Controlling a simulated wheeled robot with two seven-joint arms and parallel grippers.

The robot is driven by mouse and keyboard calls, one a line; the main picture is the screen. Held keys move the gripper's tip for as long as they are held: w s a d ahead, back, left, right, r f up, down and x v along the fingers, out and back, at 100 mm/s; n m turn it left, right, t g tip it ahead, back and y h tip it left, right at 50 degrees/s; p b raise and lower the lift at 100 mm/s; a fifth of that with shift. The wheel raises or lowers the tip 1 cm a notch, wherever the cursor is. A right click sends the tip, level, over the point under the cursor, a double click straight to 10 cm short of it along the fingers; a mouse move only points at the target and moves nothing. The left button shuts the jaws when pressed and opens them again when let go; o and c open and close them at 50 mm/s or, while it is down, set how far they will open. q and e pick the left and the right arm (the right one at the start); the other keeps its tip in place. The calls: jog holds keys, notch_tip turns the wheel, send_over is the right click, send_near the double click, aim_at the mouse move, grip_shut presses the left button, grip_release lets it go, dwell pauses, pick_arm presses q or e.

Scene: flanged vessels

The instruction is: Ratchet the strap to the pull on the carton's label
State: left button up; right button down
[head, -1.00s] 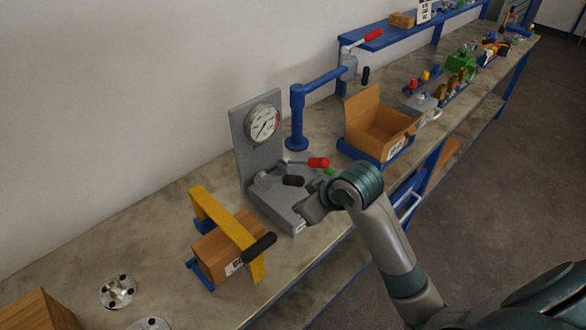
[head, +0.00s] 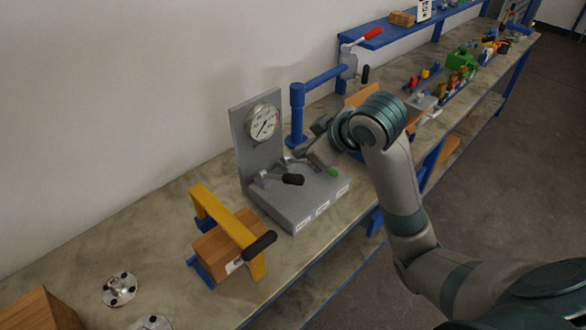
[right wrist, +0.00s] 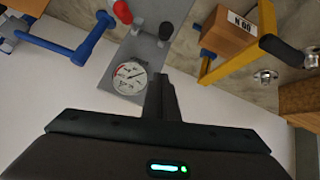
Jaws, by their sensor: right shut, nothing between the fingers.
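The brown carton (head: 213,249) sits in a blue cradle on the bench, with a yellow strap (head: 228,220) over it and a black-gripped ratchet handle (head: 260,245) at its front. In the right wrist view the carton (right wrist: 226,36) shows a white label (right wrist: 242,21), which seems to read "N 60". My right gripper (head: 303,156) is shut and empty, above the grey gauge stand and away from the carton. Its closed fingers (right wrist: 160,78) show in the right wrist view beside the dial (right wrist: 130,77). My left gripper is not in view.
The grey gauge stand (head: 262,160) has a black-knobbed lever (head: 292,179) and a green button (head: 332,172). Its red knob (right wrist: 122,12) shows only in the wrist view. A blue post (head: 297,115) stands behind. Metal flanges (head: 119,289) lie at the near left.

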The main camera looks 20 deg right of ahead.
jog(key=shift+f, duration=0.1)
jog(key=p, duration=0.3)
send_over(293, 176)
jog(key=w+a, duration=0.1)
jog(key=a, duration=0.1)
notch_tip(293, 176, down, 6)
jog(key=f, duration=0.1)
jog(key=shift+s+d+f+p, duration=0.15)
jog(key=shift+d+f+p, duration=0.2)
jog(key=shift+f, duration=0.15)
jog(key=shift+s+d+f+p, duration=0.2)
jog(key=shift+d+f, duration=0.1)
jog(key=shift+f, duration=0.15)
jog(key=shift+s+d+f, duration=0.2)
jog(key=shift+d+f, duration=0.05)
jog(key=shift+f, duration=0.4)
jog(key=shift+d, duration=0.1)
